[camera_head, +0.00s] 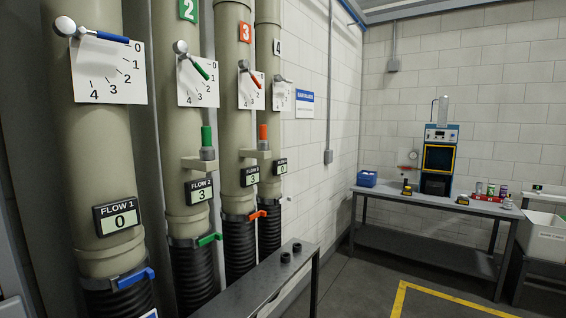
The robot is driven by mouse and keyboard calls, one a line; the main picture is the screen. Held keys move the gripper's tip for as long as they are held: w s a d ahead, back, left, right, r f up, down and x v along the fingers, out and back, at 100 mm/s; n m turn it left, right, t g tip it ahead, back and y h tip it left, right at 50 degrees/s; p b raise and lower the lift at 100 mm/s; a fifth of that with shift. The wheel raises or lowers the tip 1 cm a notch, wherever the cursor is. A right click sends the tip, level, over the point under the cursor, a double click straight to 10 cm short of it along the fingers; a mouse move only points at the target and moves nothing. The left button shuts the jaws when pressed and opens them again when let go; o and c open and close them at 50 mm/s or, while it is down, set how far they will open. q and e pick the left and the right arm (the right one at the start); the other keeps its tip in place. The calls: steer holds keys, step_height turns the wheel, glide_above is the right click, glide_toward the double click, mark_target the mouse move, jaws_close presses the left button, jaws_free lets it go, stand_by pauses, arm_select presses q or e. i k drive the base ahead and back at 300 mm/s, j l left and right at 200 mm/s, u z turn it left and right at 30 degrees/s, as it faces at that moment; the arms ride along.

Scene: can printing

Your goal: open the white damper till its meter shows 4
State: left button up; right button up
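The white damper lever (283,79) is on the farthest duct, marked 4. It is small and pale in the camera_head view, and looks close to level. Its dial plate (281,103) is below it, seen at a steep angle, with marks too small to read. The meter (280,166) on the same duct appears to show 0. Neither of my grippers is in view.
Nearer ducts carry a blue lever (110,38), a green lever (200,70) and an orange lever (255,79). Their meters read 0 (118,216), 3 (199,191) and 3 (250,177). A low dark bench (270,279) stands before the ducts. Open floor lies right.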

mark_target(278, 78)
steer(key=i+l+z, duration=0.15)
steer(key=i+l, duration=0.3)
steer(key=i+l+z, duration=0.1)
steer(key=i+l, duration=0.25)
steer(key=i, duration=0.2)
steer(key=i+l+z, duration=0.15)
steer(key=i+l, duration=0.2)
steer(key=i, duration=0.15)
